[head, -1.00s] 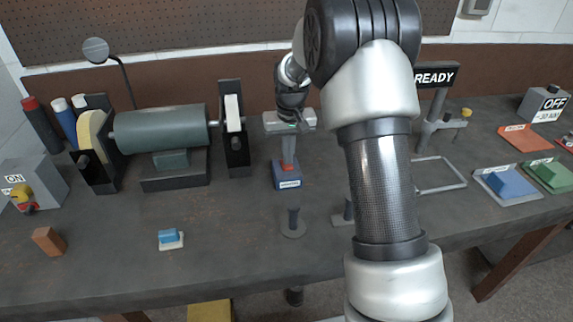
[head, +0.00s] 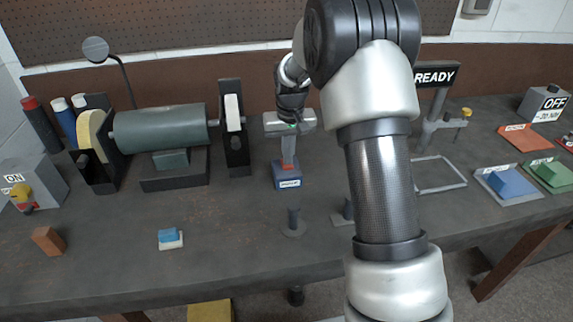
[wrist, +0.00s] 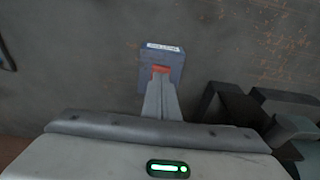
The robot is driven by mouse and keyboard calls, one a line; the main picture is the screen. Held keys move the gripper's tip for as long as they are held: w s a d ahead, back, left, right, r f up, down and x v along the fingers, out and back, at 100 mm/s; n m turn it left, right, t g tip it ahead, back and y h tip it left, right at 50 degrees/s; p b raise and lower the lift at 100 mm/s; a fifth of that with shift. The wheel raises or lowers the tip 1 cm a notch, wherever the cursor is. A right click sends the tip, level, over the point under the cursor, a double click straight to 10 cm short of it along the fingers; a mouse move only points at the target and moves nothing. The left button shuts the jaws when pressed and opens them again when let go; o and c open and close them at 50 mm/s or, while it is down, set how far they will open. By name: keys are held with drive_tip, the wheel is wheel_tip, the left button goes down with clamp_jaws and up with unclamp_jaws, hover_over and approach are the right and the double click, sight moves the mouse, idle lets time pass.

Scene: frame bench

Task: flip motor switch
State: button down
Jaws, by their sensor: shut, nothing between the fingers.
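A small blue switch box (head: 287,182) with a white label on its near face stands on the bench, below my gripper (head: 288,162). The label is too small to read. In the wrist view, the blue box (wrist: 175,58) has a red rocker (wrist: 161,69) on top. My gripper (wrist: 159,80) is shut and empty, pointing down, its fingertips at the red rocker and covering part of it. I cannot tell whether they touch it or which way the rocker is tipped.
A grey-green motor drum (head: 160,130) stands to the left, with a black upright (head: 235,150) between. An ON box (head: 35,180) is far left, an OFF box (head: 545,103) far right. Short posts (head: 294,222) stand in front. A READY sign (head: 436,76) stands right of my arm.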

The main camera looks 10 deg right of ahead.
drive_tip(key=shift+f+b, duration=0.35)
drive_tip(key=shift+f, duration=0.25)
drive_tip(key=shift+r, duration=0.1)
wheel_tip(320, 180, up, 7)
drive_tip(key=p, duration=0.4)
drive_tip(key=shift+p, duration=0.3)
idle(0.5)
